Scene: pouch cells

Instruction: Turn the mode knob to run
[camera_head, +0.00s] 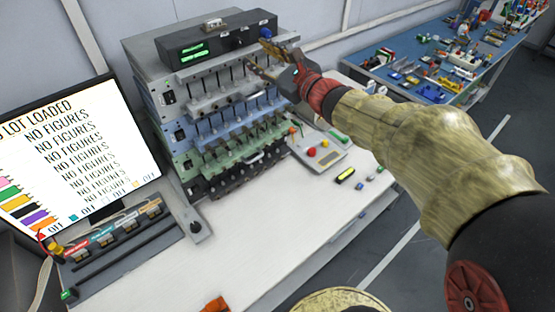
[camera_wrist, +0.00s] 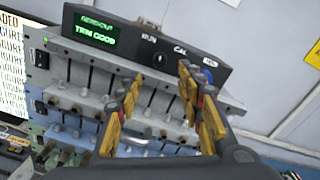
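The black control box (camera_head: 215,40) stands on top of the rack, with a lit green display at its left. In the wrist view the box (camera_wrist: 100,22) shows "TRIM GOOD" on its display (camera_wrist: 95,34). The dark mode knob (camera_wrist: 160,59) is on its front, below and between the labels RUN (camera_wrist: 149,39) and CAL (camera_wrist: 180,50). A small pale mark shows on the knob; I cannot tell which label it points to. My gripper (camera_wrist: 158,78) is open and empty, its fingers spread on either side below the knob, apart from it. It also shows in the head view (camera_head: 258,54).
A blue button (camera_head: 266,33) sits on the box right of the knob, close to my finger. Rows of levered trays (camera_head: 215,130) fill the rack below. A monitor (camera_head: 75,150) stands left. The white bench (camera_head: 270,220) is mostly clear in front.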

